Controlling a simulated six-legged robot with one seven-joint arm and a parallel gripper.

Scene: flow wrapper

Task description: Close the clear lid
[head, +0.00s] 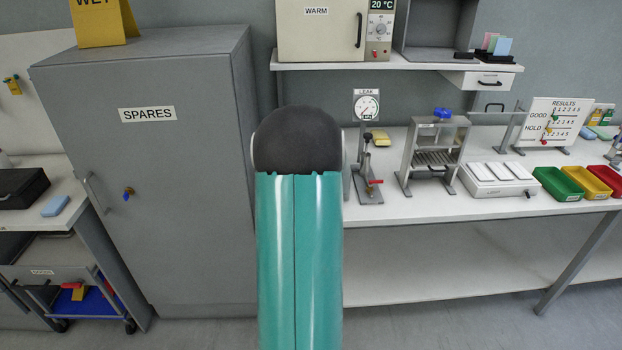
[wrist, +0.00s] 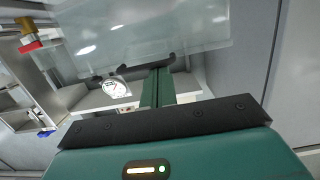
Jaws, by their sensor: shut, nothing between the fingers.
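A clear, see-through panel (wrist: 140,28), which looks like the clear lid, fills the top of the wrist view. Small dark fittings sit along its lower edge. My gripper (wrist: 160,78) is shut and empty, its green fingers pointing toward that lower edge. The fingertips overlap the edge in the picture; I cannot tell whether they touch it. How far open the lid stands cannot be told. In the head view my own arm fills the middle and hides my gripper; I cannot make out this lid there.
A grey SPARES cabinet (head: 150,220) stands left of my arm. Open floor lies in front of the bench.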

